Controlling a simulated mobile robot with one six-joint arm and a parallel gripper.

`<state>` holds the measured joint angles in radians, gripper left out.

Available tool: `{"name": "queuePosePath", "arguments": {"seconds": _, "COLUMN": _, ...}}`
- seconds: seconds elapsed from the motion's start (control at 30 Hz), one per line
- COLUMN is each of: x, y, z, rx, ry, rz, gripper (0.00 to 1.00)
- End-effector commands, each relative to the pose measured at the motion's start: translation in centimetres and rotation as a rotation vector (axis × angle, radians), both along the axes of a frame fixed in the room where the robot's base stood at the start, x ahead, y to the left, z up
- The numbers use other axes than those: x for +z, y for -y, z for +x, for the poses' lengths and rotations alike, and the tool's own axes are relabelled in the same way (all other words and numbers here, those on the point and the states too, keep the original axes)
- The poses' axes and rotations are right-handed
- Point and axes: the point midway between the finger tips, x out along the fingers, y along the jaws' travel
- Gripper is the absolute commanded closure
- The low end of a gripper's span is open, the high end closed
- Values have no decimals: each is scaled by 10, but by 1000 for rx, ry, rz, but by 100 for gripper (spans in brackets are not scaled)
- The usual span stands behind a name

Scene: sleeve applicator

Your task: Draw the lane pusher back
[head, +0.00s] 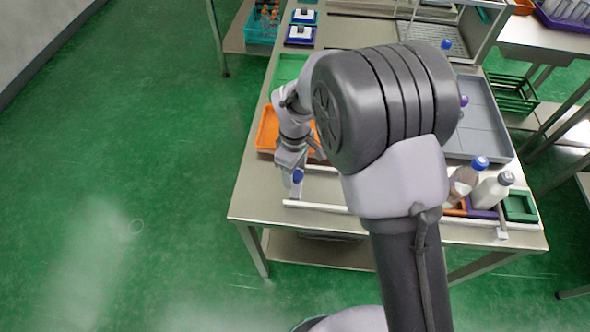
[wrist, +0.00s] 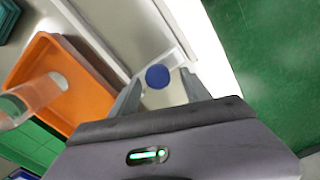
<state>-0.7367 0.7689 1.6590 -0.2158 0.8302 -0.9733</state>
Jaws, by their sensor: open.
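The lane is bounded by pale rails (head: 318,207) along the front of the steel table. A blue knob (head: 298,176), which looks like the lane pusher's handle, stands at the lane's left end. In the wrist view the blue knob (wrist: 157,77) is between the fingertips of my gripper (wrist: 160,90), with a pale plate behind it. My gripper (head: 294,180) is open around or just above the knob; I cannot tell whether the fingers touch it. My arm hides the middle of the lane. A blue-capped bottle (head: 465,181) and a white bottle (head: 491,190) stand at the right end.
An orange tray (head: 266,131) lies behind the gripper; the wrist view shows a clear cylinder (wrist: 38,97) over it. A grey tray (head: 487,115) and a green bin (head: 519,206) are at the right. The table's left front corner (head: 245,208) is bare.

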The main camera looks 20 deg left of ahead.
Motion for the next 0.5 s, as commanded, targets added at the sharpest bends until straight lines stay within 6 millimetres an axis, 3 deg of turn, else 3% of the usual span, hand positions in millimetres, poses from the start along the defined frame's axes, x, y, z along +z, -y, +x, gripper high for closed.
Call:
{"name": "queuePosePath", "arguments": {"seconds": 0.17, "x": 18, "y": 0, "z": 1, "rx": 1, "ry": 2, "rz": 1, "gripper": 44}}
{"name": "queuePosePath", "arguments": {"seconds": 0.5, "x": 130, "y": 0, "z": 1, "rx": 0, "ry": 2, "rz": 3, "gripper": 44}}
